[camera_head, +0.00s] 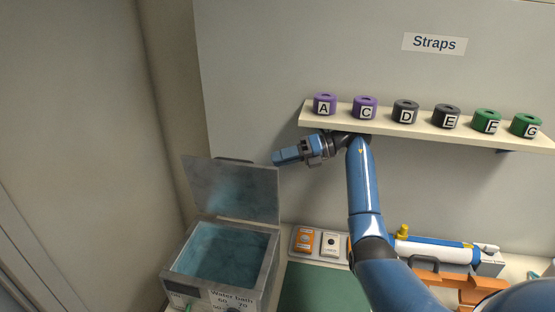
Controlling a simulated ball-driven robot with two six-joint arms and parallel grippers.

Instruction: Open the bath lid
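The water bath (269,266) stands at the lower left, a grey box with bluish water inside and a "Water bath" label on its front. Its lid (232,188) is a grey translucent panel standing raised at the back edge, tilted up, so the opening is uncovered. A dark handle (236,160) shows at the lid's top edge. My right gripper (280,158) points left, just right of the lid's upper right corner. I cannot tell whether it touches the lid, and its fingers look close together, but their gap is not clear. My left gripper is not in view.
A shelf (420,136) with several lettered strap rolls, purple, black and green, hangs above my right arm under a "Straps" sign (434,43). A tray (317,261) with orange and white items, a green mat (323,290) and a blue-white device (440,251) lie right of the bath.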

